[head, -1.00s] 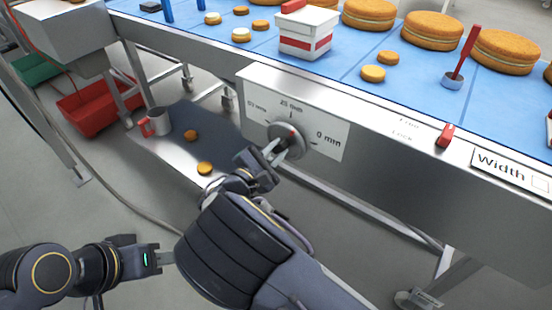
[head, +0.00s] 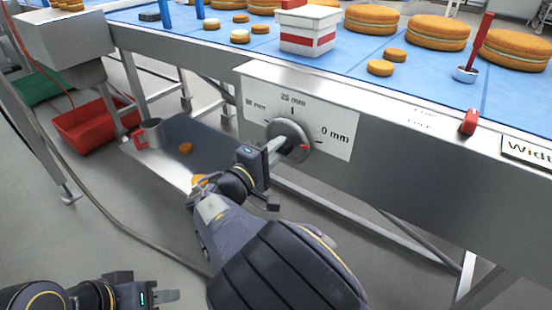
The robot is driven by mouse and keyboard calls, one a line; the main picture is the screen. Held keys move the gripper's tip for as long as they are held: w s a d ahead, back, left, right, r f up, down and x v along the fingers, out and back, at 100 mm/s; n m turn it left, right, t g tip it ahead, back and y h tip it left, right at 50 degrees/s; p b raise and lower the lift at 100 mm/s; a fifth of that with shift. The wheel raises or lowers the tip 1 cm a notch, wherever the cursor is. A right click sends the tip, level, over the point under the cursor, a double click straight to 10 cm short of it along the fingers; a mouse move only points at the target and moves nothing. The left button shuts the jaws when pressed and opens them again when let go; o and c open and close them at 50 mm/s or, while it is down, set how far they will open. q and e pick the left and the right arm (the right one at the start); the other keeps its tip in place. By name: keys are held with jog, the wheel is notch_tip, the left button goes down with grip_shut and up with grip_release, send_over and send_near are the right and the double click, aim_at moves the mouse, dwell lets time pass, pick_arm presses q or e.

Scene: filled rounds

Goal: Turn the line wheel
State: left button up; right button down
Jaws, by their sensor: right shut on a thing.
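The line wheel (head: 285,127) is a round grey knob on a white dial plate (head: 255,106) on the conveyor's steel side. The plate reads 25 mm at the top, 0 mm at the right and a partly legible mm label at the left. The wheel's red mark (head: 305,147) points right and slightly down, on the 0 mm side. My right gripper (head: 280,147) is shut on the wheel's middle grip, which its fingers largely hide. My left gripper (head: 165,296) is low at the bottom left, away from the wheel; its finger gap is not clear.
A red lever (head: 468,122) sits on the conveyor side, right of the dial. Cakes and a white-red box (head: 310,40) stand on the blue belt (head: 345,65). Below are a tray with a mug (head: 152,132) and a red crate (head: 85,130). A cable crosses the floor.

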jog(key=shift+f+m+b, duration=0.1)
jog(key=shift+m+b, duration=0.2)
jog(key=shift+m, duration=0.1)
jog(key=c, duration=1.3)
grip_release()
jog(key=p+v, duration=0.1)
jog(key=v, duration=0.7)
jog(key=shift+p, duration=0.4)
jog(key=shift+w, duration=0.1)
